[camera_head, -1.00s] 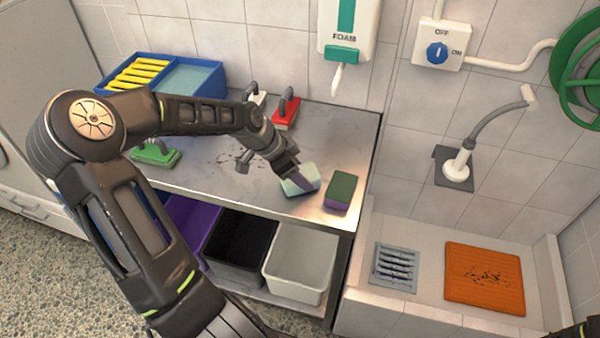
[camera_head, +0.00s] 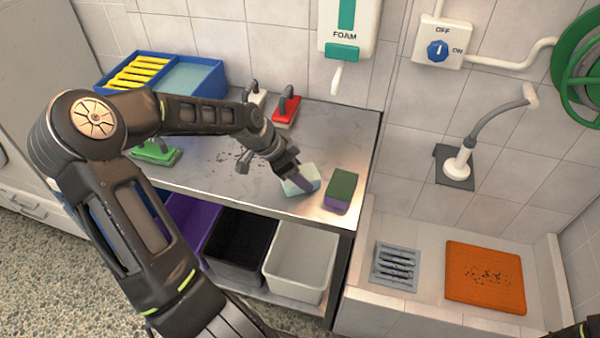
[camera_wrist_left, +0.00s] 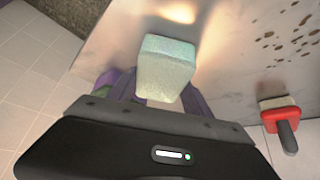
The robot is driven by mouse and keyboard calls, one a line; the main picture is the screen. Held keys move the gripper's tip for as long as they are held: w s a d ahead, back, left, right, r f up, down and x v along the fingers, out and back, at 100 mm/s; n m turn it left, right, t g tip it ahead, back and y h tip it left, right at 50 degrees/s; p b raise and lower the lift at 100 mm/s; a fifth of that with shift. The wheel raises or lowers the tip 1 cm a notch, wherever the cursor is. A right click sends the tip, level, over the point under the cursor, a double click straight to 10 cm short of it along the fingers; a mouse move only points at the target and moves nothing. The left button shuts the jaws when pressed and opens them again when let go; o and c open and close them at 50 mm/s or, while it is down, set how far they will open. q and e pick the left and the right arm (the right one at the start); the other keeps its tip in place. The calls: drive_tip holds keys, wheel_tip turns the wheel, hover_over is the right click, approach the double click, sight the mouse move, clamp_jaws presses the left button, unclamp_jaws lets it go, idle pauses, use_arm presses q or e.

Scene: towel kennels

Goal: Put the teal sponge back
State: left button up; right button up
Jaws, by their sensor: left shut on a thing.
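The pale teal sponge (camera_head: 301,179) is at the front right of the steel table. It also shows in the left wrist view (camera_wrist_left: 163,68), between my finger pads. My left gripper (camera_head: 294,183) is shut on it, one finger crossing its near side in the head view. Whether the sponge touches the table top is hard to tell. A green and purple sponge (camera_head: 341,190) lies just to its right, apart from it. Of my right arm only a small dark piece shows at the lower right corner; its gripper is out of view.
The steel table (camera_head: 225,181) carries a blue tray (camera_head: 222,82) with yellow strips, a red brush (camera_head: 286,110), a white brush (camera_head: 257,98) and a green brush (camera_head: 158,155). Purple, black (camera_head: 240,247) and white bins (camera_head: 301,262) stand below. An orange mat (camera_head: 484,277) lies at right.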

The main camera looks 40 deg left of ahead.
use_arm(q)
drive_tip(key=o, duration=1.2)
drive_tip(key=shift+o, duration=0.2)
drive_tip(key=p+v, duration=0.2)
drive_tip(key=v, duration=0.5)
drive_tip(key=shift+s+a+r+p, duration=0.1)
drive_tip(key=shift+s+r+p, duration=0.05)
drive_tip(key=shift+r+p, duration=0.2)
